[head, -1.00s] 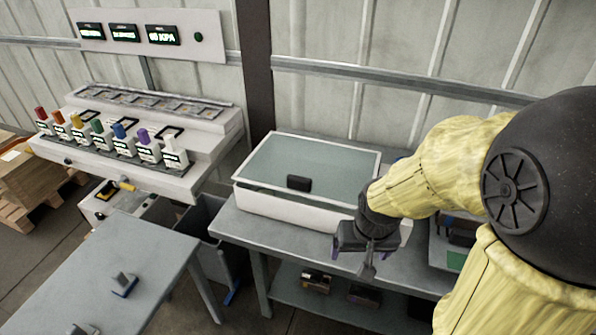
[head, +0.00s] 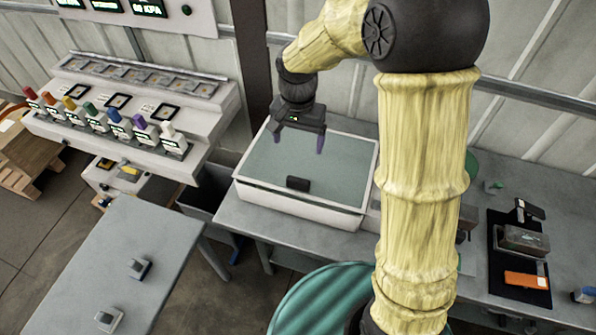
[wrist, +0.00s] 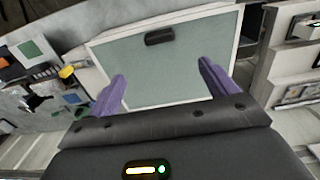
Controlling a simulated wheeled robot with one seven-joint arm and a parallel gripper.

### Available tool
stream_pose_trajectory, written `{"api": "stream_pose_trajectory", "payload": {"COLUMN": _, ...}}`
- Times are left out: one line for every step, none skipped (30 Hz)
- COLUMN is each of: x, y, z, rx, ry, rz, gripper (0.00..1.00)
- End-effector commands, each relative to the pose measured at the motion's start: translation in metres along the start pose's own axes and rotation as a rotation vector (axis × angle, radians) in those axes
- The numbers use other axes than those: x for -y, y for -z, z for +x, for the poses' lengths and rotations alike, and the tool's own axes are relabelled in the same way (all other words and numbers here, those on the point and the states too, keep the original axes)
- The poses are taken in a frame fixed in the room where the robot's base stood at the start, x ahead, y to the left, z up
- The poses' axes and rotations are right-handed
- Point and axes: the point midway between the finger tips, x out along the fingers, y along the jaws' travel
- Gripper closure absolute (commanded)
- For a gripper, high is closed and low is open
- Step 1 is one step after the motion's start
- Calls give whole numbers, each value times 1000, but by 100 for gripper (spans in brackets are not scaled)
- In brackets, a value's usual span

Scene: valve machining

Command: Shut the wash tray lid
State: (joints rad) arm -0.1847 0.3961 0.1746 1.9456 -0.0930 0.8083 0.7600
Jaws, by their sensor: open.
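The wash tray (head: 300,211) is a white, shallow box on the grey bench. Its lid (head: 340,165) is a grey-green panel with a pale frame, lying down over the tray, nearly level with its rim. I see no clear gap at the front edge. A black handle (head: 298,183) sits near the lid's front edge. In the wrist view the lid (wrist: 175,70) fills the middle, with the handle (wrist: 159,36) at its far side. My gripper (head: 297,140) is open and empty over the lid's back part, its purple fingers pointing down. Contact with the lid cannot be told.
A dispenser rack with several coloured bottles (head: 120,128) stands to the left. A grey table (head: 150,235) is at front left. A black fixture with an orange block (head: 525,280) lies on the bench at right. A green round surface (head: 310,300) is at the bottom. The wall is close behind the tray.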

Motion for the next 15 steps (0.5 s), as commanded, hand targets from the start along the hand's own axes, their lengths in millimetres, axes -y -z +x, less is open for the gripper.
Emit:
{"api": "stream_pose_trajectory", "payload": {"x": 0, "y": 0, "z": 1, "rx": 0, "ry": 0, "rz": 0, "gripper": 15}}
{"api": "stream_pose_trajectory", "payload": {"x": 0, "y": 0, "z": 1, "rx": 0, "ry": 0, "rz": 0, "gripper": 15}}
{"api": "stream_pose_trajectory", "payload": {"x": 0, "y": 0, "z": 1, "rx": 0, "ry": 0, "rz": 0, "gripper": 15}}
{"api": "stream_pose_trajectory", "payload": {"x": 0, "y": 0, "z": 1, "rx": 0, "ry": 0, "rz": 0, "gripper": 15}}
{"api": "stream_pose_trajectory", "payload": {"x": 0, "y": 0, "z": 1, "rx": 0, "ry": 0, "rz": 0, "gripper": 15}}
{"api": "stream_pose_trajectory", "payload": {"x": 0, "y": 0, "z": 2, "rx": 0, "ry": 0, "rz": 0, "gripper": 15}}
{"api": "stream_pose_trajectory", "payload": {"x": -1, "y": 0, "z": 3, "rx": 1, "ry": -1, "rz": 0, "gripper": 15}}
{"api": "stream_pose_trajectory", "payload": {"x": -1, "y": 0, "z": 5, "rx": 1, "ry": -1, "rz": -1, "gripper": 15}}
{"api": "stream_pose_trajectory", "payload": {"x": -1, "y": 0, "z": 8, "rx": 2, "ry": -2, "rz": -1, "gripper": 15}}
{"api": "stream_pose_trajectory", "payload": {"x": -1, "y": 0, "z": 10, "rx": 2, "ry": -1, "rz": -1, "gripper": 15}}
{"api": "stream_pose_trajectory", "payload": {"x": -1, "y": 0, "z": 14, "rx": 3, "ry": -2, "rz": -1, "gripper": 15}}
{"api": "stream_pose_trajectory", "payload": {"x": -1, "y": 0, "z": 18, "rx": 4, "ry": -2, "rz": -1, "gripper": 15}}
{"api": "stream_pose_trajectory", "payload": {"x": -1, "y": -1, "z": 23, "rx": 4, "ry": -2, "rz": -1, "gripper": 15}}
{"api": "stream_pose_trajectory", "payload": {"x": -1, "y": -1, "z": 27, "rx": 5, "ry": -3, "rz": -1, "gripper": 15}}
{"api": "stream_pose_trajectory", "payload": {"x": -1, "y": -1, "z": 34, "rx": 4, "ry": -2, "rz": -2, "gripper": 15}}
